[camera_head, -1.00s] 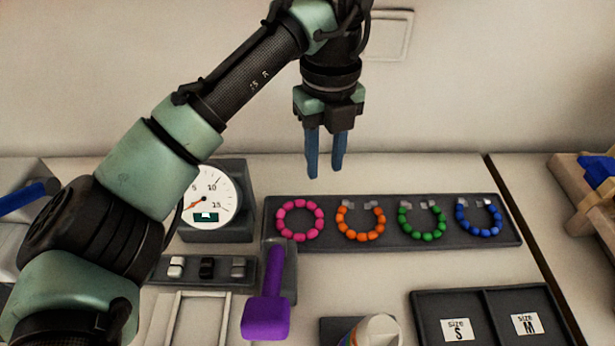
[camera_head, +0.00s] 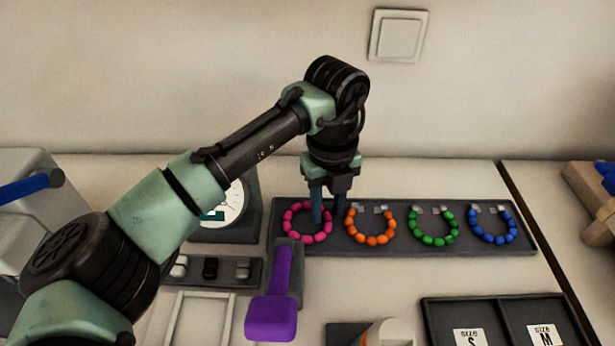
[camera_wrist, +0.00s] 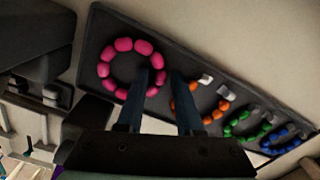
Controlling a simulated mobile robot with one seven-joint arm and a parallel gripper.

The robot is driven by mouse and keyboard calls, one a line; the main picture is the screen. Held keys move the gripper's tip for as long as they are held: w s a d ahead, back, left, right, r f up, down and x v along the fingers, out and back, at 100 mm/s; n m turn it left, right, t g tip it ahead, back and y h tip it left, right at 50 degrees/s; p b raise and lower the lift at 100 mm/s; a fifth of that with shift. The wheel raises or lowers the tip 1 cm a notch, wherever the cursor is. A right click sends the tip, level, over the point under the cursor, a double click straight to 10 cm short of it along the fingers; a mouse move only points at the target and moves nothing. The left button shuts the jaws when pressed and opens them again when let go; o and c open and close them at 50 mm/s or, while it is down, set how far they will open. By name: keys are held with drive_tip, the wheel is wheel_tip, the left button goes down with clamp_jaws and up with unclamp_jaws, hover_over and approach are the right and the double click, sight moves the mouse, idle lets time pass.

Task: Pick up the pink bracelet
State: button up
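The pink bracelet (camera_head: 293,231) is a closed ring of beads at the left end of a dark grey board (camera_head: 395,247); it also shows in the wrist view (camera_wrist: 104,69). My gripper (camera_head: 328,222) points down at the ring's right side, its blue fingers apart. In the wrist view, my gripper (camera_wrist: 162,80) has its left finger over the ring's right part and its right finger between the pink and orange beads. Nothing is seen held. The fingers hide some right-hand pink beads. Whether the fingertips touch the board or beads I cannot tell.
Orange (camera_head: 371,239), green (camera_head: 433,240) and blue (camera_head: 493,239) bead arcs with metallic clips lie to the right on the same board. A purple-handled tool (camera_head: 271,317) stands in front of the pink ring. A dial scale (camera_head: 234,205) is to the left. Size trays (camera_head: 502,303) are front right.

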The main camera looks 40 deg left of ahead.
sight(327, 213)
clamp_jaws()
wheel_tip(327, 213, up, 10)
drive_tip(key=p, duration=0.2)
idle(0.5)
drive_tip(key=shift+r, duration=0.1)
